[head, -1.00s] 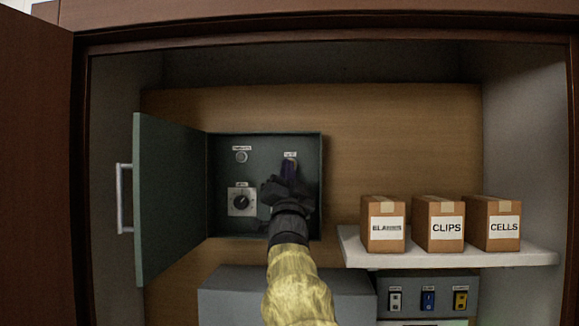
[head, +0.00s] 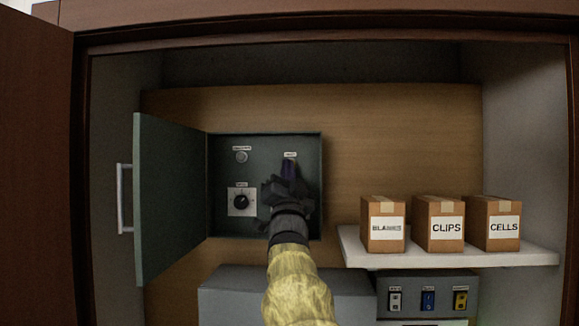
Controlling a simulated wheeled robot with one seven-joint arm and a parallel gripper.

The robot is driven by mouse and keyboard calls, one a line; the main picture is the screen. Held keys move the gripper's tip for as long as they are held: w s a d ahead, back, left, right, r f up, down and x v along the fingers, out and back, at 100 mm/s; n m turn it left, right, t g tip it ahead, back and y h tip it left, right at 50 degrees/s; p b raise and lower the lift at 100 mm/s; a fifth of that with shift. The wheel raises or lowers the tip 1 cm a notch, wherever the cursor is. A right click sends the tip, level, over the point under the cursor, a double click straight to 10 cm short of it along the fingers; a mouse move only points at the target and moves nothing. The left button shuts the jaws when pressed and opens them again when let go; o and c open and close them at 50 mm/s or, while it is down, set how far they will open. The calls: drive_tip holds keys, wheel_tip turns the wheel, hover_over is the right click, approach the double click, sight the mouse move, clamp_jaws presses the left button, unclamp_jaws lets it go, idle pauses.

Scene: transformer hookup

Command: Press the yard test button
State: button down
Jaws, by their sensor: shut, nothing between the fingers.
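An open dark green control box (head: 265,140) is mounted on the back panel of the cupboard. Inside, a round grey button (head: 241,157) sits at the upper left under a small label too blurred to read. A black rotary knob on a pale plate (head: 241,201) is below it. A dark blue-purple part (head: 289,169) sits under another label at the upper right. My gripper (head: 288,184) is shut in front of the box's right half, just below that part. It hides the lower right of the box. I cannot tell whether it touches anything, or which control is the yard test button.
The box's green door (head: 168,195) stands open to the left, with a grey handle (head: 124,198). A white shelf (head: 450,259) at right holds three cardboard boxes (head: 437,222). Below it are several small switches (head: 428,300). A grey cabinet (head: 235,300) lies beneath my arm.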

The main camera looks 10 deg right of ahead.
drive_tip(key=shift+w+d, duration=0.15)
drive_tip(key=shift+w, duration=0.25)
drive_tip(key=shift+w+d, duration=0.1)
drive_tip(key=shift+w, duration=0.25)
idle(0.8)
drive_tip(key=shift+s, duration=0.1)
drive_tip(key=shift+s+a+b, duration=0.2)
drive_tip(key=shift+s+b, duration=0.45)
drive_tip(key=shift+b, duration=0.2)
drive_tip(key=shift+f, duration=0.1)
drive_tip(key=s+b, duration=0.1)
drive_tip(key=s+a+b, duration=0.1)
drive_tip(key=s+b, duration=0.2)
drive_tip(key=shift+s+a, duration=0.3)
drive_tip(key=shift+s, duration=0.1)
